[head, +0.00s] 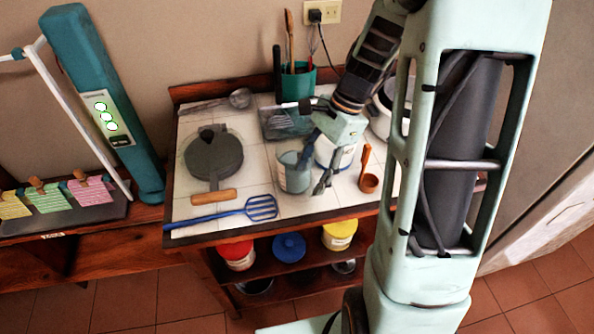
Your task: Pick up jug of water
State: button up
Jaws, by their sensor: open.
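The jug of water (293,174), a grey-teal see-through vessel, stands upright on the white tiled top of the wooden table (220,217). My gripper (315,168) hangs at the jug's right side, with its fingers pointing down and spread apart. One finger is by the jug's upper right edge and the other is further right and lower. I cannot tell whether either finger touches the jug. Any handle on the jug's right side is hard to make out behind the fingers.
A white container (346,157) stands close behind my gripper. A wooden ladle (368,182) is to the right. A blue spatula (228,213) and a dark round press (214,158) lie left. A green utensil pot (298,82) stands at the back.

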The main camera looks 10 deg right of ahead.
jog(key=shift+x, duration=0.9)
jog(key=shift+c, duration=0.2)
grip_shut()
